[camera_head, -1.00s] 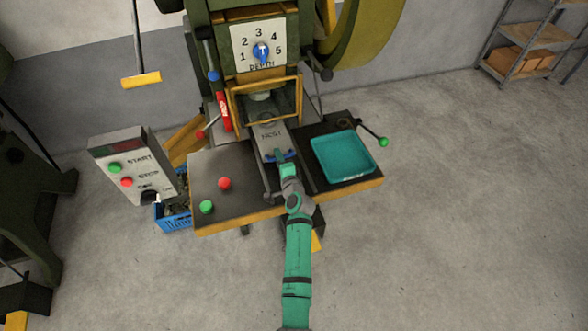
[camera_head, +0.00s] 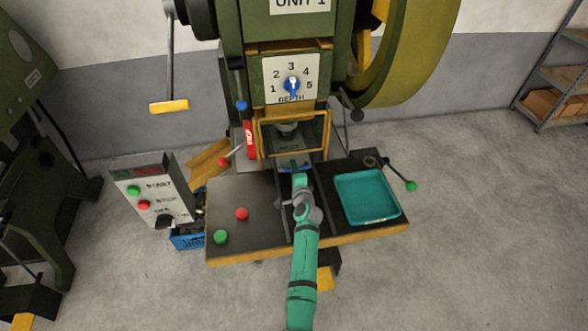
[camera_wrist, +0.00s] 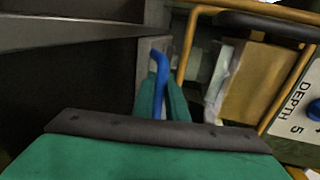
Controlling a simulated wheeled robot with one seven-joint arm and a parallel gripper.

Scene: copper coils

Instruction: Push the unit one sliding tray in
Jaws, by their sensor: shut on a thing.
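The unit one sliding tray (camera_head: 290,159) sits in its channel at the mouth of the press, under the yellow guard frame (camera_head: 262,135). Most of the tray is hidden inside the press and behind my gripper. Its blue handle (camera_wrist: 159,70) shows in the wrist view between my green fingers. My gripper (camera_head: 297,172) is shut on this handle, at the front of the press opening. My green arm reaches up to it from the bottom of the head view.
The black worktable carries a red button (camera_head: 241,214) and a green button (camera_head: 221,237) on the left and a teal bin (camera_head: 367,197) on the right. A start/stop panel (camera_head: 153,190) stands at left. A lever with a green knob (camera_head: 411,186) sticks out at right.

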